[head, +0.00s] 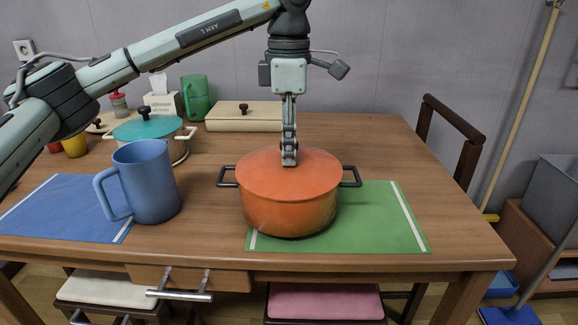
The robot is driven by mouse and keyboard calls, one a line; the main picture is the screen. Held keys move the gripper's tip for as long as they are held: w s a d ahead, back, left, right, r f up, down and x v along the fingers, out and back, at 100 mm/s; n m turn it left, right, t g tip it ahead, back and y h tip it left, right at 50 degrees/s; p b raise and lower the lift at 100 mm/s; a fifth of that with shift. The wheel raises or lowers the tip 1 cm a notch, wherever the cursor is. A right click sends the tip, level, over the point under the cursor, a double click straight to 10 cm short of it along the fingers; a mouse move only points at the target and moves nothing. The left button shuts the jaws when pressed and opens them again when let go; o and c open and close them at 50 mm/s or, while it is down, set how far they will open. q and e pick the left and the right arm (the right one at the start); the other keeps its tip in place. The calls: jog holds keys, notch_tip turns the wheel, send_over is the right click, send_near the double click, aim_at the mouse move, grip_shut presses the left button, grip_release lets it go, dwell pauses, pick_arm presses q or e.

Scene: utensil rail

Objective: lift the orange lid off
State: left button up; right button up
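The orange lid (262,172) sits level on an orange pot (290,214) with two dark side handles. The pot stands on the green mat (385,225). My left gripper (289,157) points straight down at the middle of the lid, its fingertips at the height of the lid's top. I see the fingers edge-on, one behind the other, so I cannot tell whether they are open or shut. They hide the place where the lid's knob would be. My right gripper is not in view.
Behind are a teal-lidded pot (150,130), a green mug (196,98), a tissue box (162,104) and a cream lidded box (243,118). The table's right side is clear.

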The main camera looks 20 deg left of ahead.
pick_arm(q)
grip_shut()
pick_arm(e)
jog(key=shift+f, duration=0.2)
pick_arm(q)
jog(key=shift+r, duration=0.15)
